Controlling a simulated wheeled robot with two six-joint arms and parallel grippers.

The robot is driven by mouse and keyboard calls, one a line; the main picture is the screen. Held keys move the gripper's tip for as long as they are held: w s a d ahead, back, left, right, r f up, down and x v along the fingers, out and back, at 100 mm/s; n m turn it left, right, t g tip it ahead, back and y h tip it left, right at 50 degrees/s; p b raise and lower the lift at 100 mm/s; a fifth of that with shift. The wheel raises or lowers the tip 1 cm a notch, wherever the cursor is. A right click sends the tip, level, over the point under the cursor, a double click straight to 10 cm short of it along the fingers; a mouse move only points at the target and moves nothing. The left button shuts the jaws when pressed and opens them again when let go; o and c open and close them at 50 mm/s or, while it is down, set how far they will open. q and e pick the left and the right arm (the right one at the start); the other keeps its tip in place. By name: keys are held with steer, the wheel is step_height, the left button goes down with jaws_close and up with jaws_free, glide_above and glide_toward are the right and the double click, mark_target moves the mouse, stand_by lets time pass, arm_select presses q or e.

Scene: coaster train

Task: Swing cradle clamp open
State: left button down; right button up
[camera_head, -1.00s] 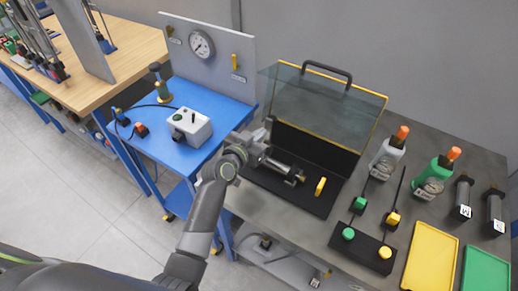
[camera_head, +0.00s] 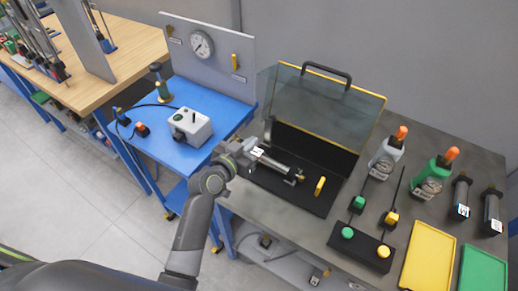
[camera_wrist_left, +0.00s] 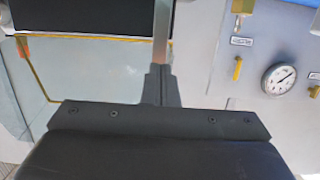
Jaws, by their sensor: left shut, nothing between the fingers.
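The cradle is a black base (camera_head: 293,195) on the grey bench, under a raised clear cover. A grey cylinder with a white label (camera_head: 275,163) lies in it. A yellow lever (camera_head: 320,186) stands at its right end. A dark upright piece (camera_head: 268,131) stands at the left end; I cannot tell whether it is the clamp. My left gripper (camera_head: 250,148) is at this left end, shut and empty, its tips partly hidden. In the left wrist view its dark fingers (camera_wrist_left: 157,85) are together, with a grey bar (camera_wrist_left: 162,35) directly beyond them; contact is unclear. My right gripper is out of view.
The clear cover (camera_head: 322,105) stands open behind the base. A blue cart (camera_head: 190,150) with a grey control box (camera_head: 192,128) is left. Button box (camera_head: 365,249), bottles and a yellow tray (camera_head: 430,257) fill the bench's right side.

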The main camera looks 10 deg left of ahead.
arm_select(q)
steer(key=shift+v, duration=1.65)
steer(key=s+a+f+n+g+y, duration=0.2)
steer(key=s+a+g, duration=0.25)
steer(key=s, duration=0.55)
steer(key=s+a+f+n+g+y, duration=0.1)
steer(key=s+a+f+g+y, duration=0.15)
steer(key=s+a, duration=0.6)
steer(key=s+a+f+n+g+y, duration=0.1)
steer(key=s+a+n+g+y, duration=0.2)
steer(key=s, duration=1)
step_height(320, 180, down, 29)
steer(key=a+m+g+b, duration=0.1)
steer(key=g+b, duration=0.1)
steer(key=b, duration=0.2)
steer(key=s+f+b, duration=0.1)
steer(key=s+f, duration=0.6)
steer(key=f, duration=0.3)
steer(key=s+d+f+g+h+b, duration=0.1)
steer(key=s+f+b, duration=0.1)
steer(key=s+f, duration=0.5)
step_height(320, 180, down, 3)
steer(key=shift+s+f+g+b, duration=0.1)
steer(key=shift+s+g+b, duration=0.15)
steer(key=shift+g+b, duration=0.05)
